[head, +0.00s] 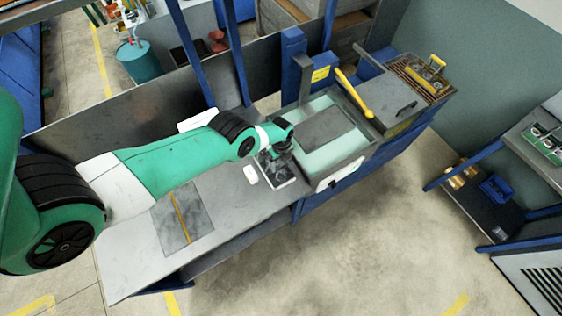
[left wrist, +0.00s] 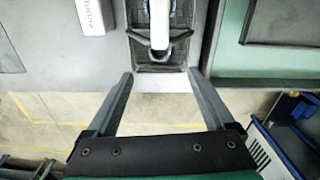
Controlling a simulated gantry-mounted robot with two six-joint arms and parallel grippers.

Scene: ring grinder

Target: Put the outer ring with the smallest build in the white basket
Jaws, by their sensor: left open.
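My left gripper (left wrist: 160,73) is open, with its two fingers spread and nothing between them. In the head view it is over the grey workbench (head: 125,260), above a small dark tray (head: 283,181). In the left wrist view the tray (left wrist: 176,68) lies just beyond the fingertips. A white bar and a dark curved piece show over that tray; I cannot tell whether either is an outer ring. No outer ring can be made out clearly. I cannot identify a white basket in either view. My right gripper is not in view.
A small white box (head: 250,174) sits left of the tray; it shows in the left wrist view (left wrist: 95,15). A pale green basin (head: 345,155) with a raised rim adjoins the bench. A yellow handle (head: 355,95) stands above it. A grey plate (head: 205,225) lies at the left.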

